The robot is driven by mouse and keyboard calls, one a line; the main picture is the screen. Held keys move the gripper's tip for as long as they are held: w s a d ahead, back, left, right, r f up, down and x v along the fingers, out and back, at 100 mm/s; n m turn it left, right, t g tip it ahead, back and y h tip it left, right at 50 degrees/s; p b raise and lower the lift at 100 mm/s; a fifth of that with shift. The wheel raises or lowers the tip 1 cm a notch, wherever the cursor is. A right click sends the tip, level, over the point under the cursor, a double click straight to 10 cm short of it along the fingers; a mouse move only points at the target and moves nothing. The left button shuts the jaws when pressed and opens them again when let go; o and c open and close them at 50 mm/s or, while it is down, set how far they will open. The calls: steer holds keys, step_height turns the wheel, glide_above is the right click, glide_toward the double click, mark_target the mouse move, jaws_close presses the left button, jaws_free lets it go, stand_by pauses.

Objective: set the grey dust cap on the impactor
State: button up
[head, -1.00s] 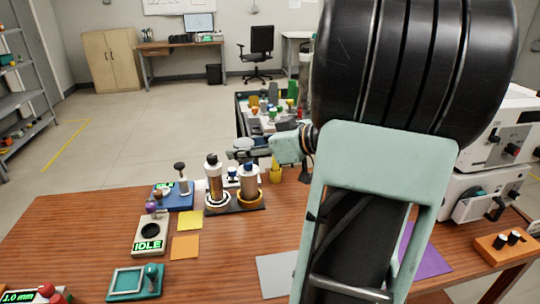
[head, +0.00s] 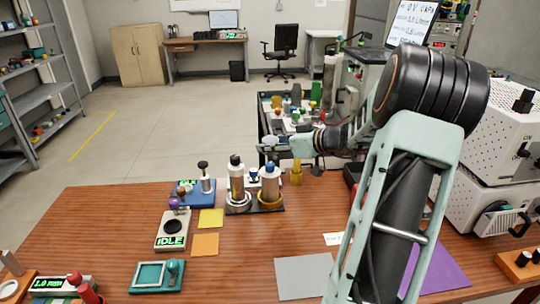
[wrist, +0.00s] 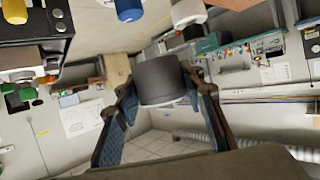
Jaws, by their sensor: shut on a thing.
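My gripper (wrist: 164,92) is shut on the grey dust cap (wrist: 160,78), a dark grey cylinder with a paler rim, held between its two fingers. The right column (head: 270,188) has a blue top and a gold ring. I cannot tell for certain which thing is the impactor. The cap is apart from the columns.
A yellow post (head: 296,174) stands right of the columns. A blue stand (head: 186,193), an IDLE device (head: 172,231) and a teal tray (head: 152,276) are to the left. A cluttered cart (head: 275,125) stands behind the table.

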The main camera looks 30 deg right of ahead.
mark_target(270, 164)
steer(key=shift+w+d+f, duration=0.2)
steer(key=shift+w+f, duration=0.25)
steer(key=shift+f, duration=0.1)
steer(key=shift+w+d+f, duration=0.2)
steer(key=shift+w+f, duration=0.2)
steer(key=shift+f, duration=0.15)
step_height(270, 164, down, 3)
steer(key=shift+w+d+f, duration=0.1)
steer(key=shift+f, duration=0.1)
steer(key=shift+f+b, duration=0.6)
steer(key=shift+b, duration=0.8)
steer(key=o, duration=0.9)
steer(key=shift+o, duration=0.2)
steer(key=shift+r, duration=0.15)
